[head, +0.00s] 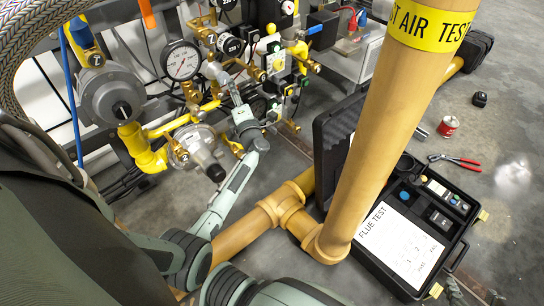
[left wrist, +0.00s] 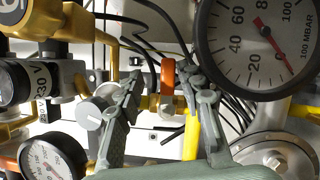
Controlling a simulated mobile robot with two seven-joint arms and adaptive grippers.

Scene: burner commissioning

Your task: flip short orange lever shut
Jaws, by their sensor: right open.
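The short orange lever (left wrist: 168,77) stands upright on a pipe fitting in the left wrist view. My left gripper (left wrist: 160,75) is open, with one finger on each side of the lever. The right-hand finger looks very close to it; I cannot tell whether they touch. In the head view my left gripper (head: 236,92) reaches up into the pipework, right of the large pressure gauge (head: 182,60). There I cannot clearly pick out the lever among the fittings. My right gripper is not in view.
The large gauge fills the upper right of the left wrist view, and a smaller gauge (left wrist: 50,158) is at lower left. A thick tan pipe (head: 385,120) rises beside the open flue test case (head: 458,250). Red pliers (head: 455,161) and a red can (head: 448,126) lie on open floor.

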